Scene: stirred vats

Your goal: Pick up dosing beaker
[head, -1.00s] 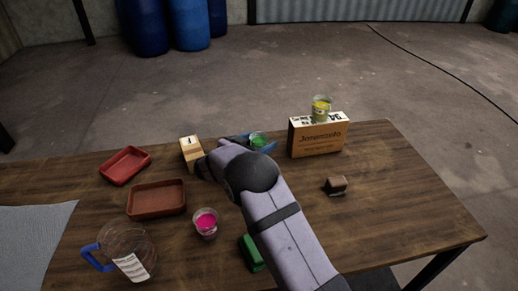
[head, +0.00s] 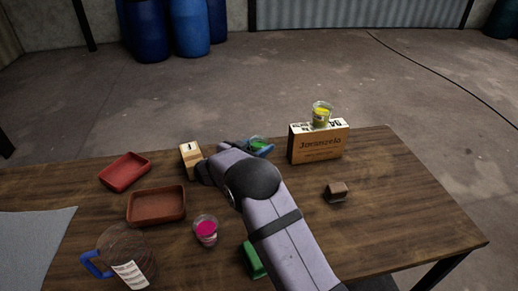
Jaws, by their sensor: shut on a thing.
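A clear beaker with green contents (head: 257,143) is at the far middle of the table, beyond my arm. My gripper (head: 248,147) is at this beaker and shut on it, though my arm hides most of the jaws. A blue piece (head: 266,151) shows beside the beaker; I cannot tell whether it is a tray or something else. Whether the beaker's base is clear of the surface is hidden. Another clear beaker with pink contents (head: 206,230) stands nearer, left of my arm. One with yellow contents (head: 321,114) stands on a cardboard box (head: 318,146).
A wooden block (head: 191,159) stands left of my wrist. Two red trays (head: 125,171) (head: 156,205) and a blue-handled jug (head: 128,262) are at left. A green object (head: 253,259) lies beside my arm, a brown block (head: 337,191) right. The table's right side is mostly clear.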

